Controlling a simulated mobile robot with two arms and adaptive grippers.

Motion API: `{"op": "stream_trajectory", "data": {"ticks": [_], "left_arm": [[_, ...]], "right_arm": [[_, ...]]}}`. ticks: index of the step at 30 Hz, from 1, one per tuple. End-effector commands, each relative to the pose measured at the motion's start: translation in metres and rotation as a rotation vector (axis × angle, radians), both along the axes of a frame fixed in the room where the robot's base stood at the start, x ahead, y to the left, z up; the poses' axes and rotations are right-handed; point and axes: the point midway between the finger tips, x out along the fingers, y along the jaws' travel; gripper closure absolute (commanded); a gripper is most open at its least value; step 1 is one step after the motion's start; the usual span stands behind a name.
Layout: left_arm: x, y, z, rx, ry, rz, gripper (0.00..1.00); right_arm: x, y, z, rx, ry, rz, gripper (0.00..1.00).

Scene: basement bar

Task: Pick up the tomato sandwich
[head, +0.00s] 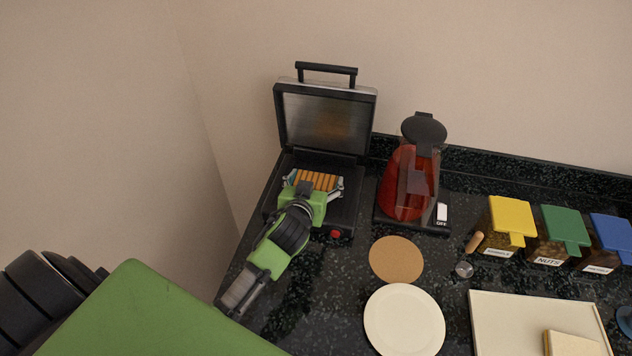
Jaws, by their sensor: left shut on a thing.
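The tomato sandwich (319,180), orange-brown with dark grill stripes, is in the open sandwich press (345,205), at its lower plate. My left gripper (317,188) reaches in from the front left, its fingers shut on the sandwich from both sides. The gripper body hides the sandwich's near part, and I cannot tell whether it still touches the plate. My right gripper is not in view.
The press lid (325,122) stands raised behind. A red kettle (408,180) stands close on the right. A cork mat (396,260), white plate (404,320), and white board (530,310) with bread (572,344) lie in front. Lidded jars (507,226) stand right.

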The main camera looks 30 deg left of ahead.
Motion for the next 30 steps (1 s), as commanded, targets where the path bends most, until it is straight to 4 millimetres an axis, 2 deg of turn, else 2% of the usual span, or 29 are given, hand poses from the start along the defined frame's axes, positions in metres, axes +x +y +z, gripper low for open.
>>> {"op": "stream_trajectory", "data": {"ticks": [5, 8, 16, 25, 26, 27, 30], "left_arm": [[0.001, 0.000, 0.023, -0.002, -0.010, 0.000, 0.50], [-0.010, -0.004, 0.038, -0.003, -0.006, -0.002, 0.50], [-0.050, -0.018, 0.088, -0.004, -0.007, -0.002, 0.50], [-0.111, -0.039, 0.113, -0.004, -0.003, -0.001, 0.50], [-0.115, -0.040, 0.117, -0.005, -0.002, -0.001, 0.50], [-0.118, -0.041, 0.122, -0.002, 0.005, 0.000, 0.50], [-0.123, -0.043, 0.125, -0.002, 0.002, -0.001, 0.50]], "right_arm": [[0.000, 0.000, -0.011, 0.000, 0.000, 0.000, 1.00], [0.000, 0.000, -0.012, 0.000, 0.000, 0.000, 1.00], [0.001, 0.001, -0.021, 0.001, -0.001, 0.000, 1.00], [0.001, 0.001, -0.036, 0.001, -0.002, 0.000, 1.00], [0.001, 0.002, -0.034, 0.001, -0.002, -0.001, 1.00], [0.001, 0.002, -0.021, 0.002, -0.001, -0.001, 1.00], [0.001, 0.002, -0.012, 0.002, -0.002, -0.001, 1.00]]}}
